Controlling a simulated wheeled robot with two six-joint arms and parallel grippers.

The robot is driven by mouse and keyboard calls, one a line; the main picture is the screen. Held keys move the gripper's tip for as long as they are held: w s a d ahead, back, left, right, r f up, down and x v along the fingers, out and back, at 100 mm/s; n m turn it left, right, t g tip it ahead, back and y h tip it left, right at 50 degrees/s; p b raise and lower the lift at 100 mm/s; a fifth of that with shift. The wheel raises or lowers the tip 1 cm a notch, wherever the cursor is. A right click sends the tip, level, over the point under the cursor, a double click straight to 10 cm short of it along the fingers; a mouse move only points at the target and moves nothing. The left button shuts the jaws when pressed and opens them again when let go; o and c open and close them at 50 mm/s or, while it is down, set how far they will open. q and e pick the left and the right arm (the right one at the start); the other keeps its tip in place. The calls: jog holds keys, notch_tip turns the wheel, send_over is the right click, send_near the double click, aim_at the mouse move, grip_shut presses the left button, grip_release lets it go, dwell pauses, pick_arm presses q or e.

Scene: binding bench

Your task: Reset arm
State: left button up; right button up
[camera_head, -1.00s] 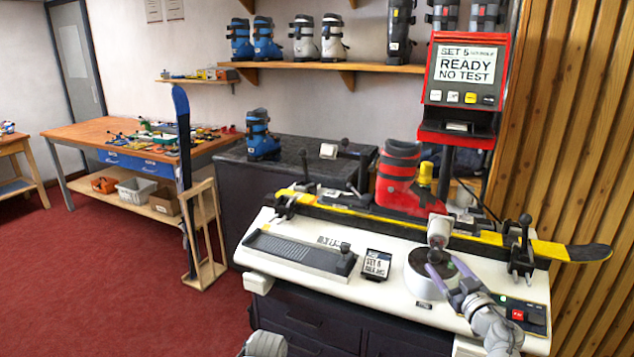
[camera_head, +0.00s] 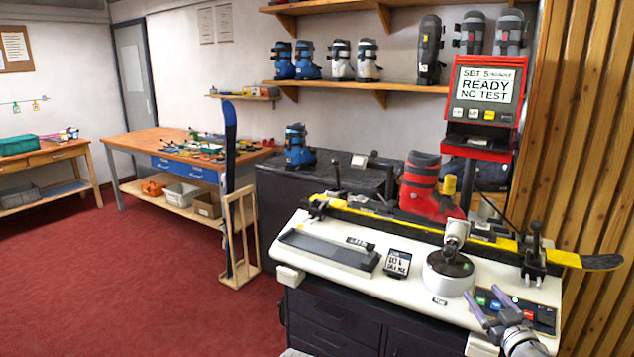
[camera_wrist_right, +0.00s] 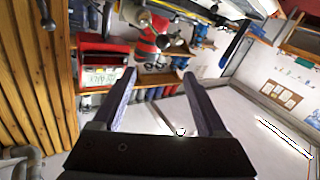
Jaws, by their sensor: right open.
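My right gripper (camera_head: 484,295) is open and empty at the front right of the white machine (camera_head: 370,277), beside its button panel (camera_head: 515,308). The round white unit (camera_head: 449,278) with a silver knobbed arm (camera_head: 456,236) on top stands just left of the fingertips, apart from them in the picture. In the right wrist view the two fingers (camera_wrist_right: 159,75) are spread with nothing between them. A yellow and black ski (camera_head: 400,222) lies clamped along the machine, with a red boot (camera_head: 425,187) on it. My left gripper is not in view.
A red display (camera_head: 483,98) reading "READY NO TEST" stands behind the machine; it also shows in the wrist view (camera_wrist_right: 103,70). A wooden wall (camera_head: 585,150) closes the right side. Red floor (camera_head: 120,290) is clear at left.

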jog(key=shift+w+a+r+m+h+p, duration=0.7)
jog(key=shift+w+r+m+h+p, duration=0.85)
jog(key=shift+h, duration=1.15)
jog(key=s+a+f+m+g+p, duration=0.1)
jog(key=s+a+f+g+p, duration=0.1)
jog(key=a+f+g, duration=0.4)
jog(key=s+a+f+m+g+p, duration=0.1)
jog(key=s+a+f+g+p, duration=0.2)
jog(key=a, duration=0.6)
jog(key=s+a+f+n+g+y+p, duration=0.1)
jog(key=s+a+f+n+g, duration=0.1)
jog(key=s+a, duration=0.6)
jog(key=s+a+f+n+g+y+p, duration=0.1)
jog(key=s+a+f+n+g+y, duration=0.1)
jog(key=s+a+g, duration=0.5)
jog(key=shift+s+a+f+n, duration=0.45)
jog(key=shift+a+f+n, duration=0.4)
jog(key=shift+a+n, duration=0.25)
